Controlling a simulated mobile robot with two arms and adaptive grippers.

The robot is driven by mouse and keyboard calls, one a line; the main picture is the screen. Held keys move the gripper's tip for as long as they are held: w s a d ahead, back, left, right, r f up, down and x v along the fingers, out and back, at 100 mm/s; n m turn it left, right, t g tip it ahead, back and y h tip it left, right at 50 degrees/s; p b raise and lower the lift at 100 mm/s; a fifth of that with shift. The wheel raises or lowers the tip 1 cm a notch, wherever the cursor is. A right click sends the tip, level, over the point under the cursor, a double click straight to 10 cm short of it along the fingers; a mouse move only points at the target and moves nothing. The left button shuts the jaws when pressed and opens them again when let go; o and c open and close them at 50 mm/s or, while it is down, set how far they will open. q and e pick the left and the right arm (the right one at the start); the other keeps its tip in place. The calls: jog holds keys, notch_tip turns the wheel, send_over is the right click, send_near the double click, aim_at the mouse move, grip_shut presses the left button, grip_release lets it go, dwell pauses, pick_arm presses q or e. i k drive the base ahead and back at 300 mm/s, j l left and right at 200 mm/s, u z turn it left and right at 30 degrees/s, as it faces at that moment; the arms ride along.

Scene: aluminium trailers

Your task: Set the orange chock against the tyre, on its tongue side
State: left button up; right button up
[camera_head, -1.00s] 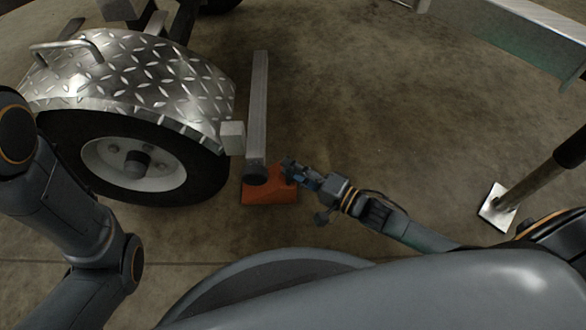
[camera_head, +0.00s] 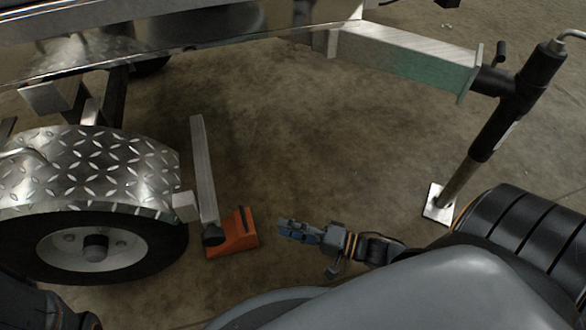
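The orange chock (camera_head: 243,236) sits on the floor to the right of the tyre (camera_head: 172,256), on the side towards the trailer tongue (camera_head: 405,58). A narrow strip of floor shows between chock and tyre; contact is not visible. The dark end of a grey bar (camera_head: 203,170) covers part of the chock's left side. My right gripper (camera_head: 282,227) is to the right of the chock, apart from it, with nothing visible in it. Its fingers are too small to tell open from shut. My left gripper is out of view; only a bit of that arm shows at bottom left.
A diamond-plate fender (camera_head: 95,172) covers the tyre's top, with a small grey block (camera_head: 186,205) at its right end. The jack post (camera_head: 480,150) stands on a white foot plate (camera_head: 437,205) at the right.

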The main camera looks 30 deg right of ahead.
aim_at(227, 230)
jog(key=k, duration=1)
